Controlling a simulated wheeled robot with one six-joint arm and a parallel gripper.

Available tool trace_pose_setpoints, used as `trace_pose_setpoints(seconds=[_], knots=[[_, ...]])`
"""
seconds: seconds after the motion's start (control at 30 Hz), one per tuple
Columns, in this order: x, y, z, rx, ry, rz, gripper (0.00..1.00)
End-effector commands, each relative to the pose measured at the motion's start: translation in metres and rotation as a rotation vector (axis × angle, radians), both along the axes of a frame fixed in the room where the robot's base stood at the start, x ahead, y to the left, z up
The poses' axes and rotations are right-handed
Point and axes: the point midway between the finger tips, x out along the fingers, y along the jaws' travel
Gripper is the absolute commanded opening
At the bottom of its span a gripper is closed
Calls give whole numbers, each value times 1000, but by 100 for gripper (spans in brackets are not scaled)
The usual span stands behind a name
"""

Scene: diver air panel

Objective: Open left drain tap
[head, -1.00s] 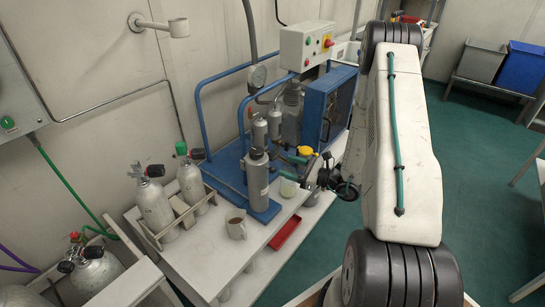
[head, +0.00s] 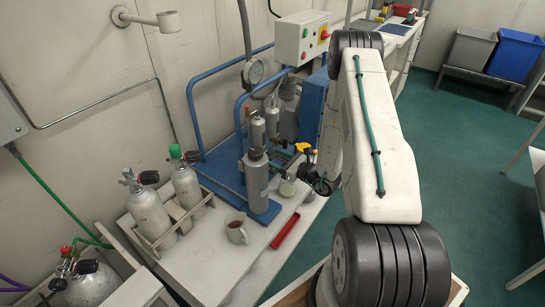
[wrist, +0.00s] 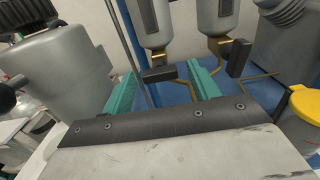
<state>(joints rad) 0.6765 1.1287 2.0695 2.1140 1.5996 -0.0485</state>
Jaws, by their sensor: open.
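The left drain tap (wrist: 160,73) shows in the wrist view as a black lever under the left grey filter bottle (wrist: 151,22), lying roughly level. The right drain tap (wrist: 240,58), under the right bottle (wrist: 212,18), has its black lever standing more upright. My gripper (wrist: 162,84) is open, with a teal finger on either side of the left tap's lever as seen from the wrist. I cannot tell whether either finger touches it. In the head view my gripper (head: 282,162) is beside the compressor, partly hidden by my arm, and the taps are not clear there.
A large grey cylinder (head: 256,178) stands close to my gripper, left of it in the wrist view. A yellow-capped part (wrist: 305,108) is near on the right. A mug (head: 236,228), red tray (head: 285,229) and small jar (head: 288,187) sit on the bench.

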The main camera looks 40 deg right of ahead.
Motion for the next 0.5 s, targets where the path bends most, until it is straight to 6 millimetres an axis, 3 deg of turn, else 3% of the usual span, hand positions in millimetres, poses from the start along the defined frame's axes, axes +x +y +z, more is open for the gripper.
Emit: trace_pose_setpoints(seconds=[0.2, 0.47, 0.5], knots=[[17, 6, 0, 0, -1, -1, 60], [18, 5, 0, 0, 0, -3, 60], [18, 5, 0, 0, 0, -3, 52]])
